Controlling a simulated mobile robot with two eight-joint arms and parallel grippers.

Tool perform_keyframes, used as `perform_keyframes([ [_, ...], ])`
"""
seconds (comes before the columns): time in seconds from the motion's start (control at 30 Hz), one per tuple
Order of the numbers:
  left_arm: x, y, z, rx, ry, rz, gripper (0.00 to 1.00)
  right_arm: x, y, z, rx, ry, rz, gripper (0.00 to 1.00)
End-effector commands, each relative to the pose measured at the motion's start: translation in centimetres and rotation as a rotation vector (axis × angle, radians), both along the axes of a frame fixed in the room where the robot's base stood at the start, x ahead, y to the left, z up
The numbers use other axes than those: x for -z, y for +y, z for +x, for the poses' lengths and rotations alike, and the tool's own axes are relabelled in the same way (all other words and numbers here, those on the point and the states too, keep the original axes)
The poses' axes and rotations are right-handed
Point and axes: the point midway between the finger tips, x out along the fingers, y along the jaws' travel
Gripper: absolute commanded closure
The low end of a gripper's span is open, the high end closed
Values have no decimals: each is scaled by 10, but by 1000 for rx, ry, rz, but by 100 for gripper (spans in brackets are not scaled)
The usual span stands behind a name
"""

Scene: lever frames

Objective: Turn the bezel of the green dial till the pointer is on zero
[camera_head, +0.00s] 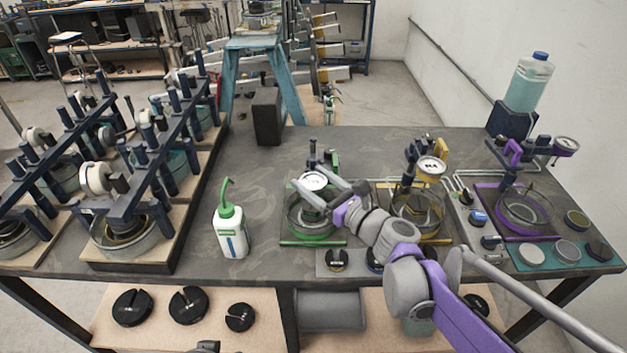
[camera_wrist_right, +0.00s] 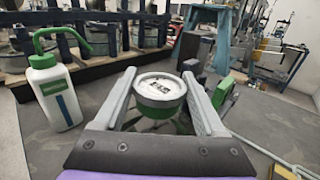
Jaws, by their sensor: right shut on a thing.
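My right gripper (camera_head: 316,186) reaches in from the lower right. Its two grey fingers lie on either side of the bezel and are shut on it, as the wrist view (camera_wrist_right: 159,78) also shows. The face has dark marks, but the pointer is too small to read.
A white bottle with a green spout (camera_head: 230,230) stands left of the green station. A yellow-framed station with a dial (camera_head: 431,168) and a purple one with a dial (camera_head: 565,146) stand to the right. Large dark racks (camera_head: 143,205) fill the left.

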Motion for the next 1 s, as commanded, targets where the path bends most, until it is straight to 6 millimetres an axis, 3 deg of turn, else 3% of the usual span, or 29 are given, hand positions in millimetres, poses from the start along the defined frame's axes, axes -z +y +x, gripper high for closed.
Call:
perform_keyframes([
  [0.17,1,0,0,0,0,0,50,0,-1,1,-34,-2,1,84],
  [0.63,1,0,0,0,0,0,50,-1,-1,2,-426,-1,1,83],
  [1.0,1,0,0,0,0,0,50,0,-1,1,-472,0,1,83],
])
